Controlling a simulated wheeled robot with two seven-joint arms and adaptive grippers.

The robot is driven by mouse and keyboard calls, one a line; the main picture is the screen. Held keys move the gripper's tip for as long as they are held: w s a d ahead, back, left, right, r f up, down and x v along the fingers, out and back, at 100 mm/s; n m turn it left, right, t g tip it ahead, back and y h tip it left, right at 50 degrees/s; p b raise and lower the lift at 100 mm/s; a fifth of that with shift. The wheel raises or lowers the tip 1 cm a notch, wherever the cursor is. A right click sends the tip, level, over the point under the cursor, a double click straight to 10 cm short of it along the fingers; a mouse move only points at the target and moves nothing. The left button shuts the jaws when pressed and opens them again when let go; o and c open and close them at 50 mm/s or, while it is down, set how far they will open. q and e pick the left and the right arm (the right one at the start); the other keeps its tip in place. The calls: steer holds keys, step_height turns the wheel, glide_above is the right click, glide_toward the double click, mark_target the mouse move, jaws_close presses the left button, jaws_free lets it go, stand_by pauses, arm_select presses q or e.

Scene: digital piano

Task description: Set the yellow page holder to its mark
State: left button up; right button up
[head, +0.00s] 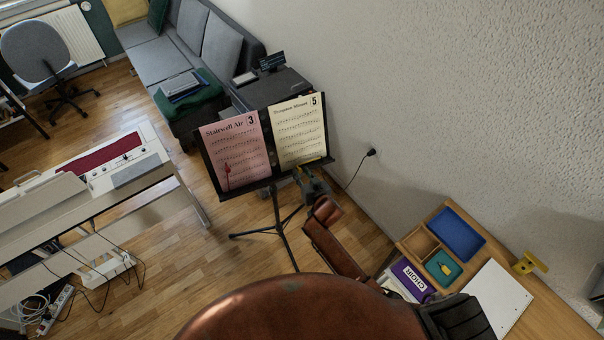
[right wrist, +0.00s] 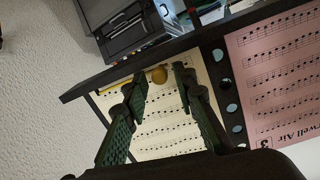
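The yellow page holder (head: 316,163) lies along the lower ledge of the black music stand (head: 263,179), at the foot of the cream sheet (head: 299,130) numbered 5. A red page holder (head: 227,174) stands against the pink sheet (head: 235,148) numbered 3. I cannot make out a mark. My left gripper is not in view.
A wooden desk (head: 555,310) at lower right holds a tray with a blue section (head: 457,233), a purple choir book (head: 412,277) and a yellow object (head: 530,262). The digital piano (head: 75,215) stands left. The wall (head: 430,100) rises right of the stand.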

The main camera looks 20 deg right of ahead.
jaws_close()
stand_by(0.5)
